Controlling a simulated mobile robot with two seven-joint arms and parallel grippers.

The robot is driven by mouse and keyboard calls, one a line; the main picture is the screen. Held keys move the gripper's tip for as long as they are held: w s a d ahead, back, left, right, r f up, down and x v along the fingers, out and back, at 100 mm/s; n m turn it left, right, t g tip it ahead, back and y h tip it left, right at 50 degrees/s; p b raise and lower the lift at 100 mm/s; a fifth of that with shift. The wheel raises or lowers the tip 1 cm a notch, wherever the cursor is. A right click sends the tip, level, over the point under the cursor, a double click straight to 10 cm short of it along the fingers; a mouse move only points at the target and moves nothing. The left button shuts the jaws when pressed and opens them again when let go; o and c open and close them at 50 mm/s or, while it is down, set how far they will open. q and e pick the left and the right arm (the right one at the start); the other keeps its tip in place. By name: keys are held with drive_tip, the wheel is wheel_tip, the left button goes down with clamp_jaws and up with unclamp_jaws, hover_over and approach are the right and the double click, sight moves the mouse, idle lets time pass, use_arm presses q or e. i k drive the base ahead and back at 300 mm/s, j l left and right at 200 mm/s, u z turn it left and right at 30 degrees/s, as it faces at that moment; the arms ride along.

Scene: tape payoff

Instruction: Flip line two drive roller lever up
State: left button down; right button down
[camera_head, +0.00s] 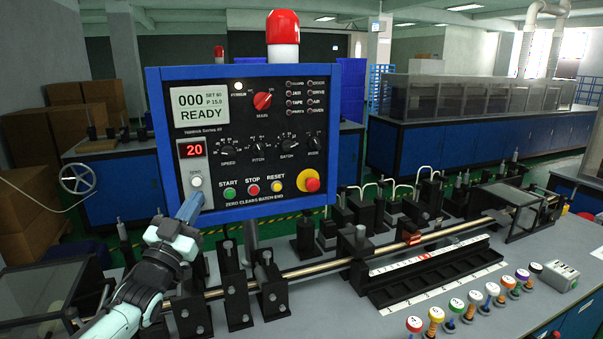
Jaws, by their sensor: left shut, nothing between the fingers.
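My left gripper (190,206) is shut and empty. It points up at the lower left of the blue-framed control panel (291,134), with its tip just below the white zero button (196,182). I cannot tell whether it touches the panel. Several black roller stands with grey knobs (236,290) stand along the metal rod on the bench, right of my left arm. More black fixtures (307,236) stand behind the rod. I cannot tell which part is the line two drive roller lever or how it is set. My right gripper is out of view.
The grey bench (345,315) has free room at its front. Several colour-capped handles (436,318) stand at its front right, near a small grey box (560,276). A black slotted rack (435,274) lies before the rod. A red emergency button (311,183) sticks out of the panel.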

sight(73, 313)
drive_tip(key=k+j, duration=0.15)
drive_tip(key=k, duration=0.3)
drive_tip(key=k+j, duration=0.15)
drive_tip(key=k, duration=0.35)
drive_tip(key=k+j, duration=0.15)
drive_tip(key=k, duration=0.3)
